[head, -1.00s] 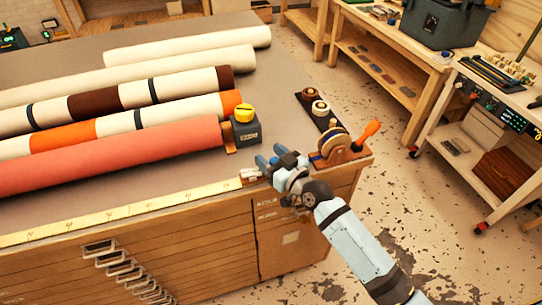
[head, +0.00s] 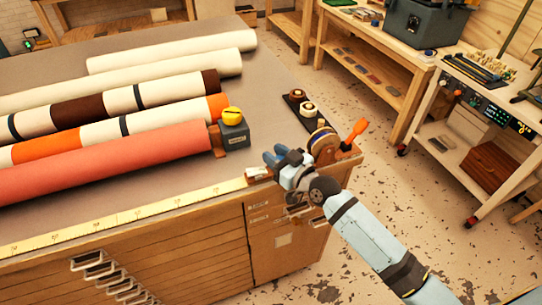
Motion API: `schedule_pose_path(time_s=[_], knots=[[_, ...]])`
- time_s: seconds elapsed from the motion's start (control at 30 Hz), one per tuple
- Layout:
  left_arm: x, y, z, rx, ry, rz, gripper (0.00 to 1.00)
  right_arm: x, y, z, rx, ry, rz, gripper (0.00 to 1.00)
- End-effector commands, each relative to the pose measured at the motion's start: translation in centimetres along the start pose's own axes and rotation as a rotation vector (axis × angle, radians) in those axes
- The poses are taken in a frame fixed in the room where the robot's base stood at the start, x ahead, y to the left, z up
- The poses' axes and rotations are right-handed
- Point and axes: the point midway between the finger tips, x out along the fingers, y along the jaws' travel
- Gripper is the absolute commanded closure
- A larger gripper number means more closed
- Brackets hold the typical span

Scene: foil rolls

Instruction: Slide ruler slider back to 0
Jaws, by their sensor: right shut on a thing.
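A yellow ruler (head: 130,214) with dark marks runs along the front edge of the grey table top. The small pale ruler slider (head: 257,173) is at its right end, near the table's right corner. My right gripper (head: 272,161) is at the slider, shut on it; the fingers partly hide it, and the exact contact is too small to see. My left gripper is not in view.
Just right of my right gripper stands a wooden crank device with an orange handle (head: 354,133).

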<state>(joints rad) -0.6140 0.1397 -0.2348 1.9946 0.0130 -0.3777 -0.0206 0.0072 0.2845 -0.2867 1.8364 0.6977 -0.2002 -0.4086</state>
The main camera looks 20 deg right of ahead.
Motion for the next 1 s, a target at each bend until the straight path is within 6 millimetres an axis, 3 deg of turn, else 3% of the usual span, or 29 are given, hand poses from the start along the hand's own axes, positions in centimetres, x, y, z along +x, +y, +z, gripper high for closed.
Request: schedule_pose_path(time_s=[0.07, 0.1, 0.17, 0.2, 0.57, 0.67, 1.0], knots=[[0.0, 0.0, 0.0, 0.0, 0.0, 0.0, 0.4, -0.1, 0.3, 0.0, -0.004, 0.0, 0.005, 1.0], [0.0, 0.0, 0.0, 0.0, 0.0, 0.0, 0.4, -0.1, 0.3, 0.0, -0.004, 0.0, 0.005, 0.6], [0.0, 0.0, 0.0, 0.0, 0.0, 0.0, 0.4, -0.1, 0.3, 0.0, -0.004, 0.0, 0.005, 0.46], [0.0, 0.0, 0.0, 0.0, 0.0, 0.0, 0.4, 0.0, 0.3, 0.0, -0.004, 0.0, 0.004, 0.44], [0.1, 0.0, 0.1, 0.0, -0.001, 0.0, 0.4, -0.8, 0.2, 0.1, -0.003, -0.001, 0.003, 0.44], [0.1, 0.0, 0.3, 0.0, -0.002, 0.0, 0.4, -2.3, 0.2, 0.1, -0.005, -0.002, 0.002, 0.44], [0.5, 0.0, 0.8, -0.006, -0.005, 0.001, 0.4, -10.1, 0.3, 0.2, -0.005, -0.003, 0.004, 0.44]])
